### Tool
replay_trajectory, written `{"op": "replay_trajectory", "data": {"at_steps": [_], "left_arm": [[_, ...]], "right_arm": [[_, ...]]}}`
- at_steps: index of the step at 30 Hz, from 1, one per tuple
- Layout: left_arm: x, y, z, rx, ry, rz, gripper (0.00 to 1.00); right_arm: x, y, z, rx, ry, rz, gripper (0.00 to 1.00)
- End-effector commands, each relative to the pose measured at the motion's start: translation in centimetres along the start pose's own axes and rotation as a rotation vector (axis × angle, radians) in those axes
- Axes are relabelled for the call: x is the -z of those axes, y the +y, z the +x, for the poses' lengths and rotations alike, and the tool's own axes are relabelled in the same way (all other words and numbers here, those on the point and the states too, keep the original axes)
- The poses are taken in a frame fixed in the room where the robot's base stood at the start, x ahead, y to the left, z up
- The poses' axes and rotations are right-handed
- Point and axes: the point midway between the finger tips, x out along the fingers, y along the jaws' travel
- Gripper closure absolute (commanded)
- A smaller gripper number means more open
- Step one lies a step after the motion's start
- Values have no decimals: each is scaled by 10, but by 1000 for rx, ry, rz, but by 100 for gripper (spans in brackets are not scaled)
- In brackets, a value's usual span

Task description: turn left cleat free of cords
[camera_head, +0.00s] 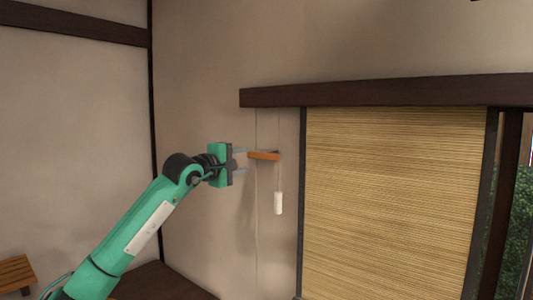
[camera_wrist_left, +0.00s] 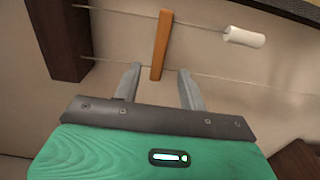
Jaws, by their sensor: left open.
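The left cleat (camera_head: 266,156) is an orange-brown wooden bar on the wall, left of the blind. It also shows in the left wrist view (camera_wrist_left: 161,42). My left gripper (camera_head: 243,157) is open beside the cleat's left end. In the left wrist view its two fingers (camera_wrist_left: 158,80) stand on either side of the bar's near end, with gaps visible. Two thin cords (camera_head: 256,210) hang from the lintel past the cleat. One ends in a white cord pull (camera_head: 278,203), also in the wrist view (camera_wrist_left: 245,37). Whether the cords touch the cleat is unclear. My right gripper is not seen.
A dark lintel (camera_head: 390,93) runs above a woven blind (camera_head: 395,200) right of the cleat. The wrist view shows dark wood (camera_wrist_left: 62,40) too. A wooden slatted piece (camera_head: 15,273) is at lower left. The plaster wall around the cleat is clear.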

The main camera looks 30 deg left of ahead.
Motion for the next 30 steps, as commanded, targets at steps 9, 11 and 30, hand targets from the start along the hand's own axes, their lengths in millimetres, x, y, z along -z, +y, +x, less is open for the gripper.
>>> {"op": "replay_trajectory", "data": {"at_steps": [9, 11, 30], "left_arm": [[-1, 5, 65, 0, -2, -7, 58], [-1, 4, 75, 2, -2, -6, 58], [0, 0, 101, 1, -1, -3, 70]], "right_arm": [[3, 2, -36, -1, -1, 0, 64], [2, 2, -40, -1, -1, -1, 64], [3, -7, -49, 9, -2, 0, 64]]}}
